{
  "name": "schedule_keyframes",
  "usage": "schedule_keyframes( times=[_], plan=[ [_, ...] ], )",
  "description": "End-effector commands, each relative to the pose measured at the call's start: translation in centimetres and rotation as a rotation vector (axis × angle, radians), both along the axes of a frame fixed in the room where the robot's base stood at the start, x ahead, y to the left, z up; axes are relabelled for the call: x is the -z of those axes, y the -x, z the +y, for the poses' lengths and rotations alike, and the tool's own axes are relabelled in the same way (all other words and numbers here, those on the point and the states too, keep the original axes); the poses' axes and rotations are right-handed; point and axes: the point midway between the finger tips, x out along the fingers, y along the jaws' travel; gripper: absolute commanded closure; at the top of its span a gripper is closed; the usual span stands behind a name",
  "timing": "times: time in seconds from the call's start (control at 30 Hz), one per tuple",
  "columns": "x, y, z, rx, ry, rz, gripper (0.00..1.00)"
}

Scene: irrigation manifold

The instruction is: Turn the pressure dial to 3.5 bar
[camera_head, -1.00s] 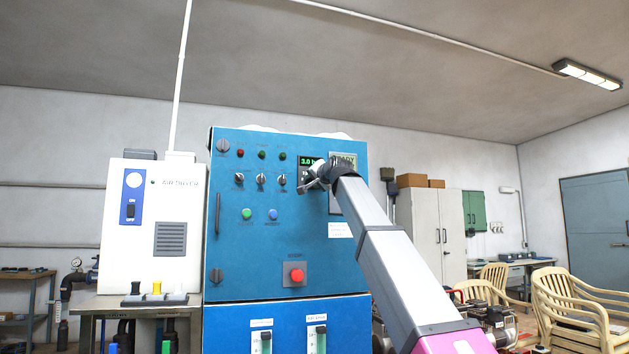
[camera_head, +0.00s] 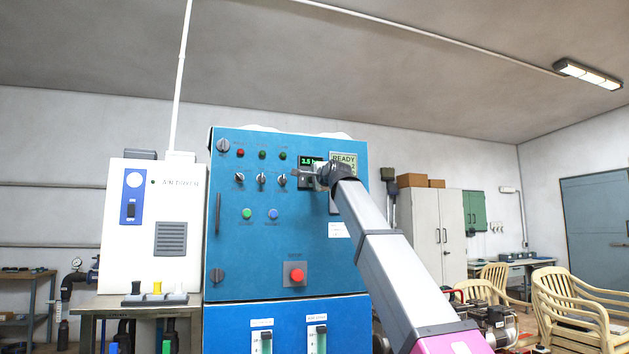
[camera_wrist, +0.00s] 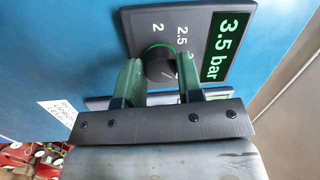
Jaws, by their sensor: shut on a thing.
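The pressure dial (camera_wrist: 159,62) is a round dark knob on a dark plate, with the marks 2, 2.5 and 3 showing around it in the wrist view. My gripper (camera_wrist: 160,75) has its two green fingers on either side of the knob, shut on it. The green display (camera_wrist: 228,47) beside the dial reads 3.5 bar. In the head view the display (camera_head: 309,161) shows 3.5, partly cut off by my gripper (camera_head: 318,177), which hides the dial there.
The blue control cabinet (camera_head: 247,262) carries several small knobs, lamps and buttons left of my gripper, and a red button (camera_head: 297,275) lower down. A READY screen (camera_head: 344,160) sits right of the display. A white air dryer box (camera_head: 172,215) stands at the left.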

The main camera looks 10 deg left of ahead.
Motion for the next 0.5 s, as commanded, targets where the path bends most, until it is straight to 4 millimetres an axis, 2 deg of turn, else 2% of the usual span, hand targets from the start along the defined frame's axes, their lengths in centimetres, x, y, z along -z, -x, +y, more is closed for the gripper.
schedule_keyframes(
  times=[0.5],
  plan=[
    [0.04,0.00,-0.01,0.000,-0.112,0.069,0.90]
  ],
)
